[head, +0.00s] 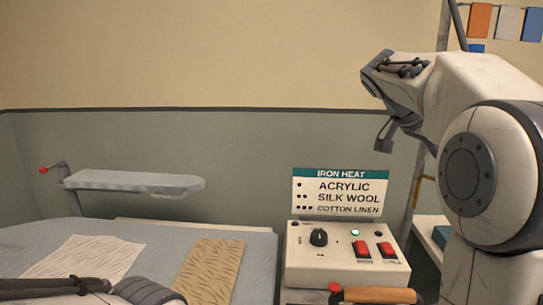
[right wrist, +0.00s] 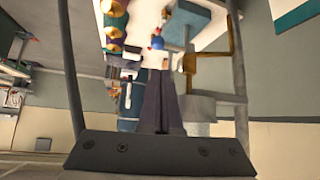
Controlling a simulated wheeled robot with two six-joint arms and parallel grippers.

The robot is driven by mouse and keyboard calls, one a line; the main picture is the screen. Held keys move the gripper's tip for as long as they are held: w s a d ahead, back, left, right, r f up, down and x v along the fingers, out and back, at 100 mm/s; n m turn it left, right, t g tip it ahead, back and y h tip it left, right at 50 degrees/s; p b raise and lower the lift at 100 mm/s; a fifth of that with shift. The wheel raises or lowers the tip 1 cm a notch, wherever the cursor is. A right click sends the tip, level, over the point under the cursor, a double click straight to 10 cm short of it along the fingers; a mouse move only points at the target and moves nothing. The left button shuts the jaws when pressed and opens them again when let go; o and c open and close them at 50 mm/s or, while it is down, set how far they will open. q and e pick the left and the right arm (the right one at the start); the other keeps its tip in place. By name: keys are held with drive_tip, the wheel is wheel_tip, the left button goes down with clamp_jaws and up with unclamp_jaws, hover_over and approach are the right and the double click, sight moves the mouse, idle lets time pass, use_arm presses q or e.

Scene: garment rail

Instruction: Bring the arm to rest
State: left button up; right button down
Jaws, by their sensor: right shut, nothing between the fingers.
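My right arm (head: 470,90) is raised at the right of the head view, its wrist held high in front of the wall. The right gripper's two dark fingers lie together, shut and empty, in the right wrist view (right wrist: 162,90). In the head view its fingertips cannot be made out clearly. Part of my left arm (head: 140,292) lies low along the bottom left edge of the head view. The left gripper cannot be seen there.
A control box (head: 300,270) with a dial, green light and red switches stands below an iron heat sign (head: 340,192). A grey padded table (head: 130,232) bears two cloth pieces. A narrow board (head: 135,182) stands behind. A wooden handle (head: 375,295) lies at the front.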

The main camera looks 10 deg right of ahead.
drive_tip(key=a+f+n+t+y+p, duration=0.15)
drive_tip(key=a+f+n, duration=0.4)
drive_tip(key=a, duration=0.55)
drive_tip(key=a+f+n+t+y+p, duration=0.1)
drive_tip(key=a+f+n+y+p, duration=0.2)
drive_tip(key=a+n, duration=0.6)
use_arm(q)
wheel_tip(320, 180, up, 7)
drive_tip(key=p, duration=0.2)
drive_tip(key=shift+f, duration=0.15)
use_arm(e)
drive_tip(key=s+a+f+n+g+y, duration=0.1)
drive_tip(key=s+a+f+n+y, duration=0.1)
drive_tip(key=s+a+f+n, duration=0.3)
drive_tip(key=s+a+f+n+g+y, duration=0.1)
drive_tip(key=s+a+f+n+y, duration=0.2)
drive_tip(key=s+a, duration=1.1)
wheel_tip(320, 180, down, 4)
drive_tip(key=n, duration=0.3)
drive_tip(key=shift+s+a, duration=0.3)
drive_tip(key=shift+s, duration=0.05)
use_arm(q)
drive_tip(key=shift+d, duration=0.1)
use_arm(e)
drive_tip(key=shift+y, duration=0.25)
